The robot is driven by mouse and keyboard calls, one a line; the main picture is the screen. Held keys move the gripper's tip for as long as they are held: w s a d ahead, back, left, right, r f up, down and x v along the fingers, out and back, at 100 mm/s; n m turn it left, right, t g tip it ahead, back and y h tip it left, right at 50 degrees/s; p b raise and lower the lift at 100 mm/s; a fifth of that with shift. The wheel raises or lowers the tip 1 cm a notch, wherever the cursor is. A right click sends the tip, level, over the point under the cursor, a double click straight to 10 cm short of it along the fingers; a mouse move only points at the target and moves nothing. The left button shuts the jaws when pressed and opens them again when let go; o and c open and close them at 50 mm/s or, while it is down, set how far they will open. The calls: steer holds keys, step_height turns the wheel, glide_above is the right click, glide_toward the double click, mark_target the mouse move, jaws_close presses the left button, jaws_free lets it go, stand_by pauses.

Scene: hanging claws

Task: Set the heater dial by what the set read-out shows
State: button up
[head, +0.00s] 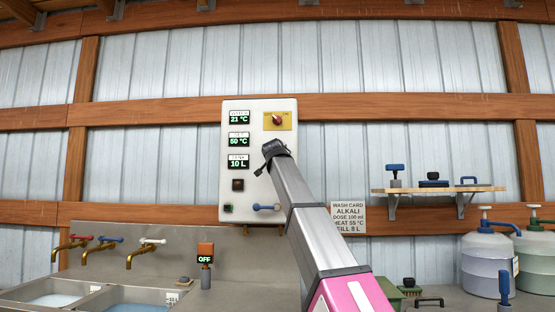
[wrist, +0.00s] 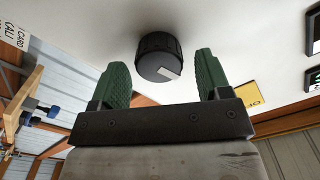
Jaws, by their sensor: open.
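A white control panel (head: 257,104) hangs on the wall in the head view. Its middle read-out (head: 239,139), which seems to be the set one, shows 50 °C; the top read-out (head: 239,117) shows 21 °C. A round black dial (wrist: 158,56) with a pale pointer mark fills the top middle of the wrist view. My gripper (wrist: 160,64) is open, its green fingers to either side of the dial in the picture and apart from it. In the head view my gripper (head: 272,149) is small and dark against the panel, and the dial is hidden or not distinguishable there.
A lower read-out (head: 238,162) shows 10 L. A red knob on a yellow plate (head: 289,121) sits above my gripper. A wash card (head: 348,217) reads HEAT 55 °C. A blue-handled lever (head: 266,207) is low on the panel; a shelf (head: 438,189) is at right.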

steer(key=s, duration=0.9)
steer(key=shift+s+a, duration=0.2)
steer(key=shift+s, duration=0.15)
